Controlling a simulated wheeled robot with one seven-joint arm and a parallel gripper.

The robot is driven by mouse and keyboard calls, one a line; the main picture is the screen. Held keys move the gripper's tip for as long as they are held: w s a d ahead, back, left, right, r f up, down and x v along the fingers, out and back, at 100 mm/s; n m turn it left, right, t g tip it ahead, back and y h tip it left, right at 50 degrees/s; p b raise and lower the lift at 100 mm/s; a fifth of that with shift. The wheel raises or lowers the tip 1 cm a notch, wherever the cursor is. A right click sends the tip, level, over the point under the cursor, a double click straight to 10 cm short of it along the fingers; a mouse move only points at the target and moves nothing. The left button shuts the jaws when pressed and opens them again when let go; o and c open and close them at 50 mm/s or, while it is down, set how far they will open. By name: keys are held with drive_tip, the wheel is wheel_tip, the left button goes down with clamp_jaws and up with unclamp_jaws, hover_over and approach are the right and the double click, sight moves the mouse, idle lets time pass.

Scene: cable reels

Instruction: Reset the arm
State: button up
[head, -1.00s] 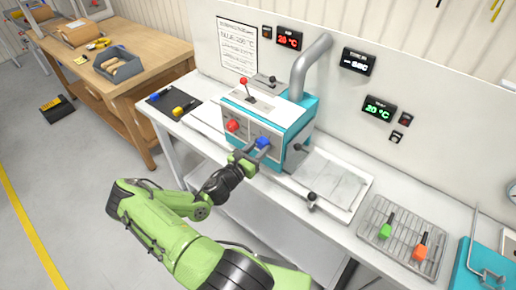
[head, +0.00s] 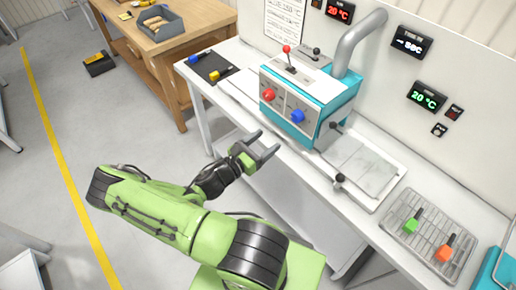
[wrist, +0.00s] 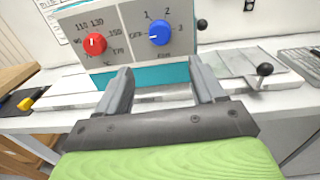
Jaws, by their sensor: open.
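My green arm reaches up from the lower middle of the head view. My gripper (head: 263,152) is open and empty, in front of the white bench and apart from the machine. Its two grey fingers also show spread in the wrist view (wrist: 165,85). The teal and white machine (head: 318,88) stands on the bench beyond the fingers. Its front carries a red knob (head: 269,95) and a blue knob (head: 298,116). In the wrist view the red knob (wrist: 95,43) is at the left and the blue knob (wrist: 160,33) is near the middle.
A wire rack (head: 408,240) with a green-handled and an orange-handled item is at the right. A dark mat (head: 222,72) with blue and yellow pieces lies at the bench's left end. A wooden table (head: 195,32) stands behind.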

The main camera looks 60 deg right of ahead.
drive_tip(key=v, duration=0.3)
idle(0.5)
drive_tip(key=w+a+r+m+t+y+b, duration=0.1)
drive_tip(key=w+a+r+m+t+y, duration=0.15)
drive_tip(key=a+m+y, duration=0.45)
drive_tip(key=w+a+r+m+t+y, duration=0.1)
drive_tip(key=w+a+m+t+y, duration=0.1)
drive_tip(key=w+a+m+y, duration=0.5)
drive_tip(key=s+a+r+t+y, duration=0.1)
drive_tip(key=s+a+r+t, duration=0.2)
drive_tip(key=a+r, duration=0.4)
drive_tip(key=s+a+r+t+y, duration=0.1)
drive_tip(key=s+a+r+t, duration=0.3)
drive_tip(key=a+r, duration=0.4)
drive_tip(key=shift+a+r+y+b, duration=0.25)
drive_tip(key=shift+a+y+b, duration=0.2)
drive_tip(key=shift+a, duration=0.3)
drive_tip(key=shift+s+t, duration=0.15)
drive_tip(key=shift+t, duration=0.1)
